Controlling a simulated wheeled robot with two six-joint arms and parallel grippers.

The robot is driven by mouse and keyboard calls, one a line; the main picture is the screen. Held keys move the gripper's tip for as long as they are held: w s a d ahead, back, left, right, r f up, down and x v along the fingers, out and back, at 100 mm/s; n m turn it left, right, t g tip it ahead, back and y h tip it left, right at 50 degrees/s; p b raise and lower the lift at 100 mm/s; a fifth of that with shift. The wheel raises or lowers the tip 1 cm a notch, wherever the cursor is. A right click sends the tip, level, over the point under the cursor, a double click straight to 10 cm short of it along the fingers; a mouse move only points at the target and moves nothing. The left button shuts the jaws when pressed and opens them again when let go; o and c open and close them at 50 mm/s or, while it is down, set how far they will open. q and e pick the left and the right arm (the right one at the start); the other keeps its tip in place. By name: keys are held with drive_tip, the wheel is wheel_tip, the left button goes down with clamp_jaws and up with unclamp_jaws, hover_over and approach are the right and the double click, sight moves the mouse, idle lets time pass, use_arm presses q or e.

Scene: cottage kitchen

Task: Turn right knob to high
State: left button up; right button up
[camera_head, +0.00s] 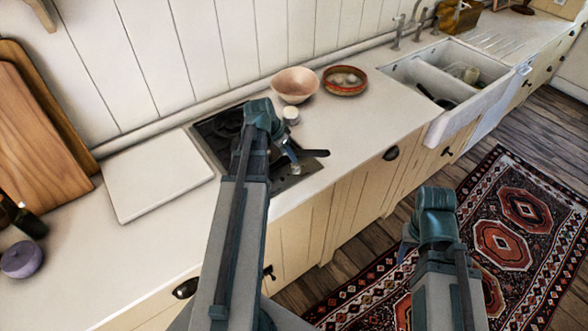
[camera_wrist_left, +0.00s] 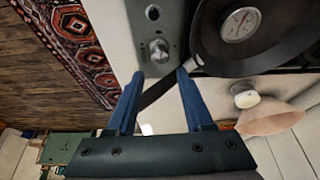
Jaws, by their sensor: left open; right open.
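The right knob (camera_wrist_left: 157,48) is a silver knob on the grey front strip of the cooktop. It sits just beyond the tips of my left gripper (camera_wrist_left: 160,74), near the middle of the gap between them. My left gripper is open, with its two blue fingers apart, and I see no contact with the knob. A second knob (camera_wrist_left: 152,12) is farther along the strip. In the head view the cooktop (camera_head: 218,135) is partly hidden by my left arm.
A dark pan (camera_wrist_left: 207,56) with a dial inside stands beside the knobs. Its black handle (camera_head: 316,153) runs past the left gripper's fingers. A pink bowl (camera_head: 294,86), a patterned bowl (camera_head: 345,83) and a small white jar (camera_head: 290,113) stand behind.

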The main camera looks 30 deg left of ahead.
sight(294, 165)
use_arm(q)
drive_tip(key=b+x, duration=0.5)
drive_tip(key=x, duration=0.2)
drive_tip(key=shift+f+b, duration=0.25)
drive_tip(key=shift+b, duration=0.15)
drive_tip(key=shift+r, duration=0.1)
clamp_jaws()
